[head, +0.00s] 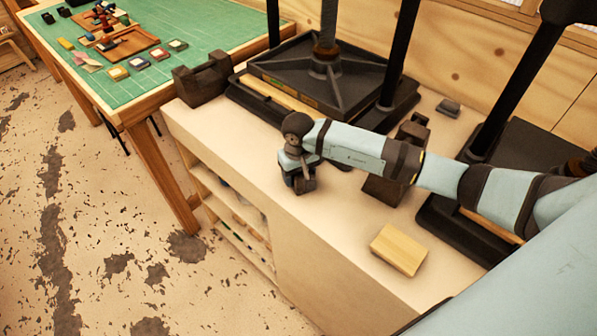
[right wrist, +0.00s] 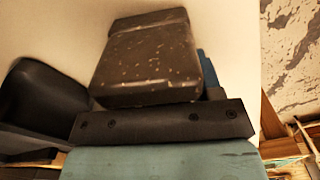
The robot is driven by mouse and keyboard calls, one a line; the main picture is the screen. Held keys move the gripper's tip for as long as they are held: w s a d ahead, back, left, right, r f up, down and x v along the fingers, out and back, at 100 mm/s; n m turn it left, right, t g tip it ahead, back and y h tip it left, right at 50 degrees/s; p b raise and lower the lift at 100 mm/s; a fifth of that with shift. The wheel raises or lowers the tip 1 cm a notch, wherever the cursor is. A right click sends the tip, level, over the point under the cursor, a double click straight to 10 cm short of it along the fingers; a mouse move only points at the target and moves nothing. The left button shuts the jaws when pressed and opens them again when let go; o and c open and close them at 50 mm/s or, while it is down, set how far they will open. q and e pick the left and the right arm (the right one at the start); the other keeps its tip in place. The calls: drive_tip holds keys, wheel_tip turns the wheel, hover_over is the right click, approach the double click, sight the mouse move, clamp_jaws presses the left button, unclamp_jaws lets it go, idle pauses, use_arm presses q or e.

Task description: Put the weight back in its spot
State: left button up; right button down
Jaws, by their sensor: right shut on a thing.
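My right gripper (head: 297,170) reaches over the cream bench top, near its front edge. It is shut on a dark metal weight (right wrist: 150,60), a worn, speckled block that fills the middle of the right wrist view. The fingertips are mostly hidden by the weight there. In the head view only a small dark part of the weight shows around the fingers, low over or on the bench; I cannot tell whether it touches. My left gripper is not in view.
A similar dark block (head: 203,78) stands at the bench's left end, another (head: 388,188) behind my right arm. A black press (head: 325,75) stands at the back, a second at right. A pale wooden block (head: 399,249) lies in front. A green-topped table (head: 95,55) holds small items.

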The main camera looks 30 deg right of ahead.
drive_tip(key=shift+c, duration=1.4)
unclamp_jaws()
drive_tip(key=shift+r, duration=0.1)
wheel_tip(320, 180, up, 12)
drive_tip(key=shift+b, duration=0.95)
drive_tip(key=shift+s, duration=0.1)
